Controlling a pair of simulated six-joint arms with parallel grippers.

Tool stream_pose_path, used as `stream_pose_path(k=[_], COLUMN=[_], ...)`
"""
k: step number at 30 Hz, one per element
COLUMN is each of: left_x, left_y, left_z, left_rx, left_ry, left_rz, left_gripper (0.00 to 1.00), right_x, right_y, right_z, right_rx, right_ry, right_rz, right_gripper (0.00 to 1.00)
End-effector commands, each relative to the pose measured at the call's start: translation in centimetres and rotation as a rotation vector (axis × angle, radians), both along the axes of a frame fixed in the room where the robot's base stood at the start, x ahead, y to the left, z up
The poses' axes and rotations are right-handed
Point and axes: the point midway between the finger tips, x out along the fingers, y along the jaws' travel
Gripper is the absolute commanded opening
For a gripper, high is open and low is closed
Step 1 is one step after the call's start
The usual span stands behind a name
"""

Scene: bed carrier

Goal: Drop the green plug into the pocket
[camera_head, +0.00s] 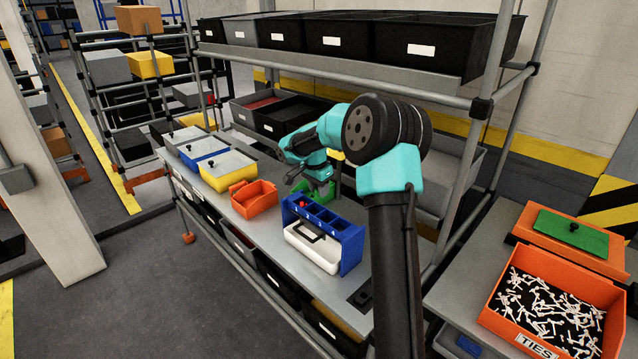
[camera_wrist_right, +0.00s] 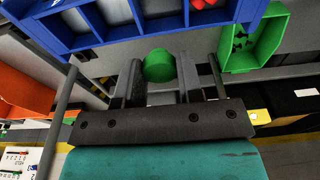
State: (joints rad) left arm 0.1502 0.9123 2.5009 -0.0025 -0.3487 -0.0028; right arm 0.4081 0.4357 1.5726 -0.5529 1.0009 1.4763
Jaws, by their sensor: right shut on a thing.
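The green plug (camera_wrist_right: 158,66) is round and sits between the two dark fingers of my right gripper (camera_wrist_right: 160,82), which is shut on it. A red piece (camera_head: 301,203) is in the leftmost pocket. In the right wrist view the blue carrier (camera_wrist_right: 150,33) lies ahead of the fingers, apart from the plug. In the head view my right gripper (camera_head: 291,176) is behind and left of the carrier, and the plug cannot be made out. My left gripper is not in view.
A green bin (camera_head: 318,191) is close behind the carrier, near my right gripper. An orange bin (camera_head: 254,201) stands to the left, then lidded yellow (camera_head: 228,171) and blue boxes. Shelf posts and an upper shelf (camera_head: 350,62) rise behind. The bench right of the carrier is mostly bare.

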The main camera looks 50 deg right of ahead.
Motion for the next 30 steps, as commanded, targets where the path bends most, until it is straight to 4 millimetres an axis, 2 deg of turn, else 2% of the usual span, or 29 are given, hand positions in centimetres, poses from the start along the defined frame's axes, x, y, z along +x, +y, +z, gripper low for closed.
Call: stream_pose_path(k=[8,9,18,26,30], left_x=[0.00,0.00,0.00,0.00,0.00], left_y=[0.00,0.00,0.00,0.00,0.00], left_z=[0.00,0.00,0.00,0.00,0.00], left_rx=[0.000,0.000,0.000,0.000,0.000], left_ry=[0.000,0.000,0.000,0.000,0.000], left_rz=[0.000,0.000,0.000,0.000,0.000], left_gripper=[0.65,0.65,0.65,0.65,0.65], right_x=[-0.01,-0.01,-0.01,0.00,0.03], right_y=[0.00,0.00,0.01,0.02,0.14], right_z=[-0.12,-0.12,-0.10,-0.01,0.73], right_rx=[0.000,0.000,0.000,0.000,-0.001], right_ry=[0.000,0.000,0.000,0.000,-0.001], right_rz=[0.000,0.000,0.000,0.001,0.001], right_gripper=[0.12,0.36,0.64,0.64,0.64])
